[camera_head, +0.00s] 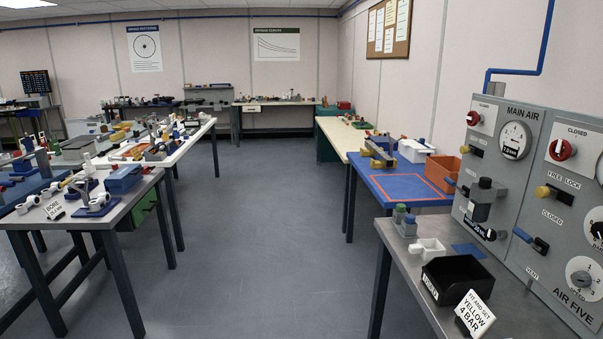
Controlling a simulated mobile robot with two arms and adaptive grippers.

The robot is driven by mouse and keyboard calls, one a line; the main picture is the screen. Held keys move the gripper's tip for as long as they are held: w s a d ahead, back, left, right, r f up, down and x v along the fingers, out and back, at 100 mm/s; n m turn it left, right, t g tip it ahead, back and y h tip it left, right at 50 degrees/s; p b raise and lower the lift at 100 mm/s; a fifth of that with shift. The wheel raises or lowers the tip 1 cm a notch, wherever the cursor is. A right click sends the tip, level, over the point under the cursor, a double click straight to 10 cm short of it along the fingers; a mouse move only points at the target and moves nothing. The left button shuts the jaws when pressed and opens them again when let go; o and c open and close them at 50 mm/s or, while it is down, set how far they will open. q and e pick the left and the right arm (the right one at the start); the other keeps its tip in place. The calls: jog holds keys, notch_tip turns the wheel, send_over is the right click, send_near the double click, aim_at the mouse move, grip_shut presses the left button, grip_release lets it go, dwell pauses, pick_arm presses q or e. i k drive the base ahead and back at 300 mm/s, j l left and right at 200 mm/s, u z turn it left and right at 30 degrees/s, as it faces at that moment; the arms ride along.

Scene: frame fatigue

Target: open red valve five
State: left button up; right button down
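A grey wall-like panel stands at the right edge, with a section lettered AIR FIVE (560,240) on its right part. A red round valve knob (563,150) sits at the top of that section on a white plate marked CLOSED. Left of it, the MAIN AIR section (515,116) carries another red knob (473,118), with a gauge (514,140) beside it. Below the AIR FIVE red knob are a yellow knob (543,191) under the words FREE LOCK, a blue lever (523,235) and a numbered dial (583,277). Neither gripper is in view.
A grey bench (415,275) in front of the panel holds a black bin (457,278) and a sign reading FIT AND SET YELLOW 4 BAR (475,313). A blue-topped table (385,212) with an orange tray (441,174) stands behind it. The floor aisle (255,250) is clear.

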aim_at(557, 148)
jog(key=z, duration=1.3)
jog(key=i+j, duration=0.35)
jog(key=j, duration=0.2)
jog(key=i+j, duration=0.35)
jog(key=j, duration=0.15)
jog(key=u, duration=0.05)
